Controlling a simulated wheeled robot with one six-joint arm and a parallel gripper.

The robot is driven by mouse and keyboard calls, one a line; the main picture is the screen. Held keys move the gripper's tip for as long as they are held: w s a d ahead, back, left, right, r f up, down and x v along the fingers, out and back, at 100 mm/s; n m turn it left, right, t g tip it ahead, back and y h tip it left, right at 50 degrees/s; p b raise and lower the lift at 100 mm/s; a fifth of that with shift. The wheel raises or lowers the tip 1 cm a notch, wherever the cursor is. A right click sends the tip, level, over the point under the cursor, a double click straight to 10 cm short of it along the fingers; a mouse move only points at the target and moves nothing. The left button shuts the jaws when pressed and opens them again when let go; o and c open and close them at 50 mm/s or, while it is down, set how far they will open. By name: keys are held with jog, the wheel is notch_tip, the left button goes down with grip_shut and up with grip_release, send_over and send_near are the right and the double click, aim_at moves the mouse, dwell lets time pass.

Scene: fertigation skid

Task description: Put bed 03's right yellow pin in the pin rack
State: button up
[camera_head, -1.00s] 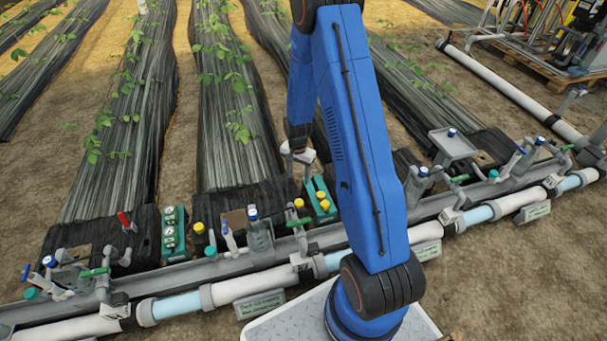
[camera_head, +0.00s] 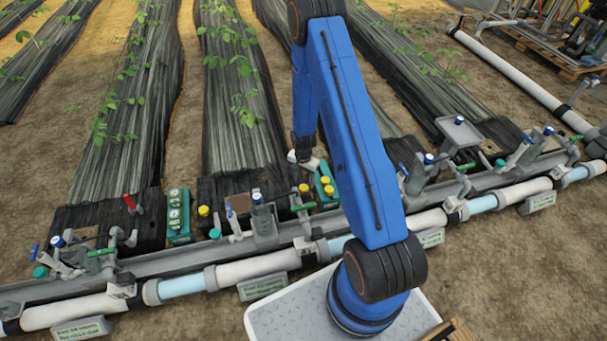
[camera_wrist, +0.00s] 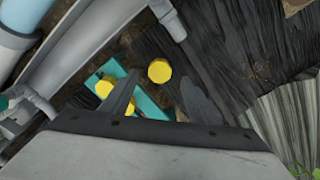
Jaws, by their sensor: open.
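The right yellow pin (camera_wrist: 159,70) shows its round head near the black bed cover in the wrist view, between and beyond my fingertips. It appears to be the yellow head (camera_head: 304,188) beside the rack in the head view. The teal pin rack (camera_wrist: 150,104) lies just to its lower left in the wrist view, with yellow pins in it; it also shows in the head view (camera_head: 320,189), partly behind my arm. My gripper (camera_head: 302,158) is above this area, open and empty; its fingers (camera_wrist: 160,79) frame the pin without visible contact.
A grey pipe (camera_wrist: 95,45) with fittings runs close by. Another yellow pin (camera_head: 204,211) stands at the left, near a teal gauge panel (camera_head: 178,214). Several valves line the pipe.

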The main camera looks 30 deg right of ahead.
aim_at(303, 187)
jog(key=shift+f, duration=1.95)
jog(key=c, duration=1.1)
jog(key=shift+r, duration=3.15)
notch_tip(303, 187, up, 20)
jog(key=shift+r, duration=0.1)
